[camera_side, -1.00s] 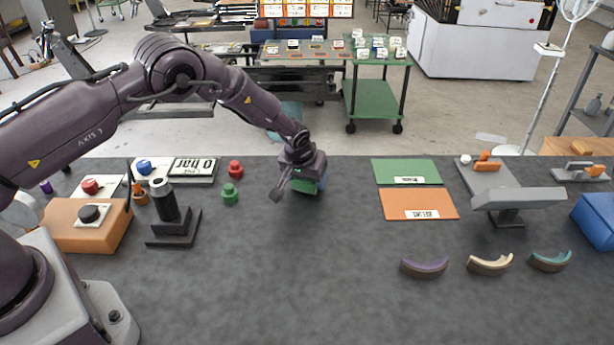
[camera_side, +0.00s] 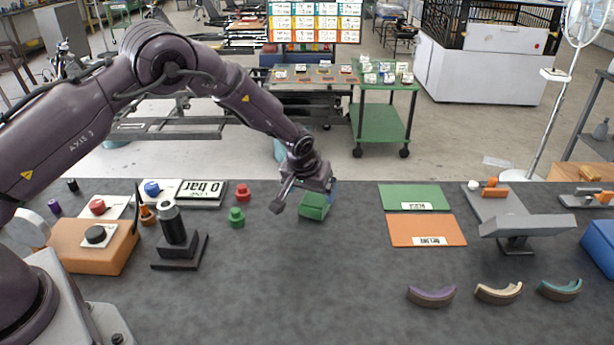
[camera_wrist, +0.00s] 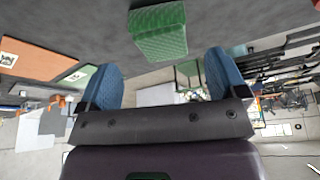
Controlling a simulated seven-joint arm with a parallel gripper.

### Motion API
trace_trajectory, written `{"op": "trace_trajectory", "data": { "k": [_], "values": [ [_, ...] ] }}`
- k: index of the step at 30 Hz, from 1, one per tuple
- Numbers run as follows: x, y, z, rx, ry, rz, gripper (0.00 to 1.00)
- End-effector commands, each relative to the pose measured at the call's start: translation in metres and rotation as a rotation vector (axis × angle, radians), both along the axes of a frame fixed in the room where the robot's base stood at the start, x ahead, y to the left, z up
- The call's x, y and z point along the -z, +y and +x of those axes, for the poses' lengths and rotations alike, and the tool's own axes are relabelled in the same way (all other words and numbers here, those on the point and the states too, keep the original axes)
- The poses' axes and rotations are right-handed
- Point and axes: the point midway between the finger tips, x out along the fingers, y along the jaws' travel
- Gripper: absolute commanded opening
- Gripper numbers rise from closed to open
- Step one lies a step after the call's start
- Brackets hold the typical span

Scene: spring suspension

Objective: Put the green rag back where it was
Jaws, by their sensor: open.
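The green rag (camera_side: 314,206) is a small folded block, lying on the dark grey table near its far edge, left of the green mat. In the wrist view the rag (camera_wrist: 158,32) is just past the fingertips, apart from them. My gripper (camera_side: 304,193) is just above the rag, tilted, with a gap between its fingers. In the wrist view my gripper (camera_wrist: 163,65) has its two blue fingers spread wide with nothing between them. A flat green mat (camera_side: 415,197) with a white label lies to the right, bare on top.
An orange mat (camera_side: 427,231) lies in front of the green mat. Left stand a green knob (camera_side: 236,217), a red knob (camera_side: 243,192) and a black stand (camera_side: 178,243). A grey platform (camera_side: 522,226) and curved pieces (camera_side: 431,296) are right. The middle table is clear.

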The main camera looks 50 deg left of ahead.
Motion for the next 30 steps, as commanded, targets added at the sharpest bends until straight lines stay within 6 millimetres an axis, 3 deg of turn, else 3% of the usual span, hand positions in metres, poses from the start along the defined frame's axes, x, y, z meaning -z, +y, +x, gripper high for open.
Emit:
{"op": "trace_trajectory", "data": {
  "k": [3,7,20,23,26,30],
  "values": [
    [-0.025,-0.004,-0.009,0.001,-0.002,0.000,0.91],
    [-0.044,-0.007,-0.017,0.000,-0.002,0.001,0.91],
    [-0.069,-0.009,-0.025,0.002,-0.004,-0.004,0.91],
    [-0.099,-0.006,-0.036,0.009,-0.010,-0.016,0.91],
    [-0.145,-0.005,-0.058,0.033,-0.021,-0.034,0.91],
    [-0.208,-0.003,-0.106,0.086,-0.031,-0.055,0.91]
  ]
}}
